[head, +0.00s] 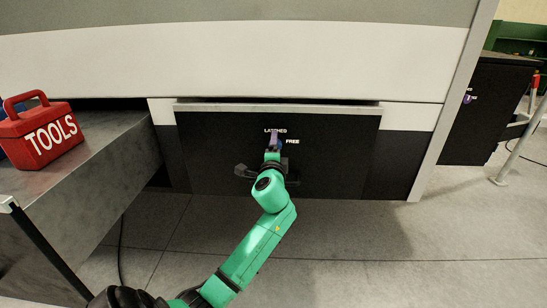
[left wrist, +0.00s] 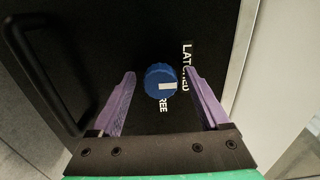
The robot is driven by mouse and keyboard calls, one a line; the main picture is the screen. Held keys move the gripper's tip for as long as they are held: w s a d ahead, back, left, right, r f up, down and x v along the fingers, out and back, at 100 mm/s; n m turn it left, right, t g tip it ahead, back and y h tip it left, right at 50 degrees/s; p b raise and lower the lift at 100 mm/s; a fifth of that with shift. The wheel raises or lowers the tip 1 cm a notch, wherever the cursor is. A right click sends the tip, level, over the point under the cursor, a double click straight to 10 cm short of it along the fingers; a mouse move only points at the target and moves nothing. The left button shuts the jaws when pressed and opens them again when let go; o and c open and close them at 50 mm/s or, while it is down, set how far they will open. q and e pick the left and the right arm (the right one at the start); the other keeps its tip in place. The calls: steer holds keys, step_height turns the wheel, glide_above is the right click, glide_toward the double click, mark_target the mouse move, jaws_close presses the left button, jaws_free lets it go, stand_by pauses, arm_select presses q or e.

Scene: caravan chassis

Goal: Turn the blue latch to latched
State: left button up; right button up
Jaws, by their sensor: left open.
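The blue latch (left wrist: 155,78) is a round knob on a black panel (head: 215,150), between my left gripper's fingers in the left wrist view. A white mark (left wrist: 168,86) lies on the lower right of its face. It runs roughly sideways in that view, its right end on the side of the word LATCHED. LATCHED (left wrist: 187,68) is printed right of the knob and FREE (left wrist: 163,105) below it. My left gripper (left wrist: 160,74) is open, with a purple finger on each side of the knob and visible gaps. In the head view the gripper mostly hides the latch. My right gripper is out of view.
A black handle (left wrist: 38,75) stands out from the panel at the left of the wrist view. A red toolbox (head: 40,133) sits on a grey bench (head: 110,150) at left. A black cabinet (head: 490,110) stands at far right. The floor right of my arm is clear.

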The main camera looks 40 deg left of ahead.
arm_select(q)
steer(key=b+v, duration=0.1)
steer(key=v, duration=1.3)
steer(key=w+d+f+g+h+p, duration=0.1)
steer(key=w+d+f+h, duration=0.1)
steer(key=f, duration=0.8)
steer(key=w+d+f+g+h+p, duration=0.1)
steer(key=w+f+g+h, duration=0.15)
steer(key=f, duration=0.75)
steer(key=s+d+f+g+h+p, duration=0.1)
steer(key=s+f+h, duration=0.15)
steer(key=f, duration=0.45)
steer(key=s+d+f+g+h+p, duration=0.1)
steer(key=s+d+f, duration=0.15)
steer(key=f, duration=0.45)
steer(key=s+d+f+n+g+h+p, duration=0.2)
steer(key=s+f+n+g, duration=0.25)
steer(key=s+f, duration=1.25)
steer(key=s+f+n+g, duration=0.1)
steer(key=s+f, duration=0.1)
steer(key=s, duration=0.7)
steer(key=s+d+f+n+g+p, duration=0.1)
steer(key=s+f+n+g, duration=0.1)
steer(key=s, duration=0.6)
steer(key=shift+s+d+f+h+p, duration=0.15)
steer(key=shift+s+f+h+p, duration=0.2)
steer(key=shift+f, duration=0.4)
